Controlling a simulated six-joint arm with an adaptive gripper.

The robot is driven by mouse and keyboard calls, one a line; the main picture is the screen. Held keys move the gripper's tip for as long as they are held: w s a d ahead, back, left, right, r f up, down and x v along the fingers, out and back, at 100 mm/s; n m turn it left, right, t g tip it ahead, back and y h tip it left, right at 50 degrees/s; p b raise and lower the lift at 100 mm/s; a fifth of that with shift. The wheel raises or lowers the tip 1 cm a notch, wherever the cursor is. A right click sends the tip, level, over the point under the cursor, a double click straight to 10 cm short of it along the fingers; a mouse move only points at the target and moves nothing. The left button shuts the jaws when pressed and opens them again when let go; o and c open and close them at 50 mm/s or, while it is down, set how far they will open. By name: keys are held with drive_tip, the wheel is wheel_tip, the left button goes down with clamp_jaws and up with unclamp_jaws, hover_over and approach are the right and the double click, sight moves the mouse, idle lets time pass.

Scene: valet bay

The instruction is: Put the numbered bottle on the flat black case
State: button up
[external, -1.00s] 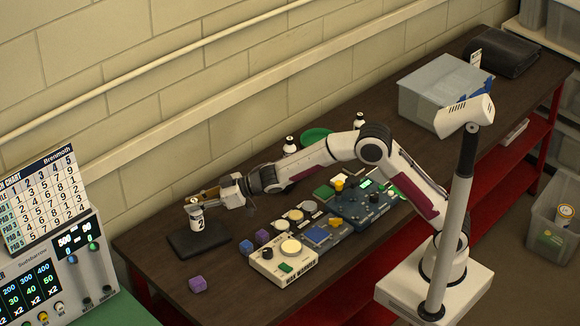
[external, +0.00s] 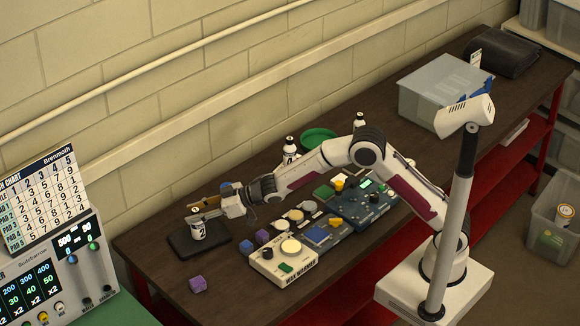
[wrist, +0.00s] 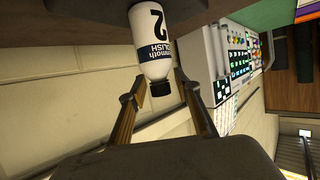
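The numbered bottle (external: 198,231) is white with a black cap and a dark "2" on its label. It stands upright over the middle of the flat black case (external: 181,243); its base looks at or very near the case top, and I cannot tell if it touches. My gripper (external: 195,215) reaches it from the right, near the top. In the wrist view the bottle (wrist: 153,45) lies between my two fingertips (wrist: 160,80), which appear to press its sides at the shoulder, beside the black cap.
Purple cube (external: 197,284), blue cube (external: 246,246) and another purple cube (external: 262,236) lie near the case. A beige device (external: 284,264) stands to the right. Another bottle (external: 290,150) and a green dish (external: 318,137) are farther back. The table's left end is close to the case.

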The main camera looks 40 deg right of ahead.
drive_tip(key=shift+r, duration=0.2)
idle(0.3)
drive_tip(key=shift+s+d+r, duration=0.1)
drive_tip(key=shift+s+d, duration=0.05)
drive_tip(key=v, duration=1.1)
drive_tip(key=shift+s, duration=0.2)
drive_tip(key=shift+d, duration=0.1)
idle(0.5)
drive_tip(key=shift+d+r, duration=0.1)
drive_tip(key=shift+r, duration=0.05)
